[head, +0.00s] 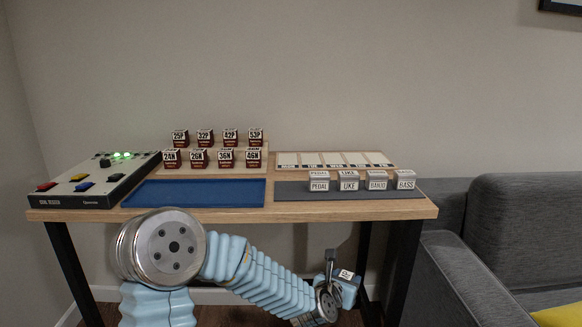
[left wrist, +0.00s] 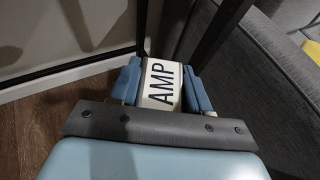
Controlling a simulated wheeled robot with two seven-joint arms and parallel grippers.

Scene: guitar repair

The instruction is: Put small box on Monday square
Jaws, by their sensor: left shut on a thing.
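My left gripper (head: 343,284) is low in front of the table, below its top. It is shut on a small white box (head: 346,274). In the left wrist view the box (left wrist: 161,85) reads AMP and sits between the two blue fingers. A pale strip of squares (head: 335,160) lies at the back right of the table, with small lettering along its front edge. Its leftmost square (head: 287,159) looks like Monday, but the lettering is hard to read. The squares look empty. My right gripper is not in view.
Small boxes marked PEDAL (head: 319,182), UKE (head: 349,181), BANJO (head: 377,181) and BASS (head: 405,180) stand on a dark mat (head: 290,191). A blue tray (head: 195,194), several string packs (head: 225,158) and a button console (head: 95,180) are left. A grey sofa (head: 520,220) stands right.

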